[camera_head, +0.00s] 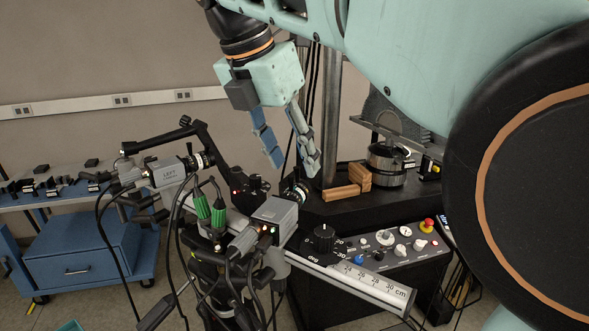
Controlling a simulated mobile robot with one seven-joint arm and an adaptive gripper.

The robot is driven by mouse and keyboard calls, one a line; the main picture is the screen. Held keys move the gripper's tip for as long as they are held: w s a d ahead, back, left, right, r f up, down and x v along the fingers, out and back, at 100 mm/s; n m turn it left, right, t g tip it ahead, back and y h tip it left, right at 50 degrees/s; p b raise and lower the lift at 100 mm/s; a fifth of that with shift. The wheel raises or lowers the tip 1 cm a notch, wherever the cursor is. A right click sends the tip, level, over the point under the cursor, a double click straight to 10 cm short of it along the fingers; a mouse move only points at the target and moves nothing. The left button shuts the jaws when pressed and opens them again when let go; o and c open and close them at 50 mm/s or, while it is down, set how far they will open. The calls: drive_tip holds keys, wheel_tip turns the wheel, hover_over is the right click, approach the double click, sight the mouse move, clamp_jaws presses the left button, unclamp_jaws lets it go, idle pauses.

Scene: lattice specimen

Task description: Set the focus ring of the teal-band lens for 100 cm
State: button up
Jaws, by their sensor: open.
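Two cameras with dark lenses stand on a rail in the head view. The left grey camera (167,173), labelled LEFT, carries a lens (204,160) pointing right and back. The second grey camera (275,218) carries a lens (294,191) on its far side. A teal band and the focus scales are too small to read, so I cannot tell which lens has the band. My gripper (293,160) is open and empty, its two blue-grey fingers pointing down. In the picture it is just above the second camera's lens; the gap in depth is unclear.
A black console (385,249) with knobs and a red button stands at right. A ruler rail (372,287) runs in front of it. Wooden blocks (341,192) lie on the dark bench beside a metal post (331,120). Cables hang around the cameras. A blue cart (92,253) stands left.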

sight(295, 167)
drive_tip(key=shift+x, duration=1.65)
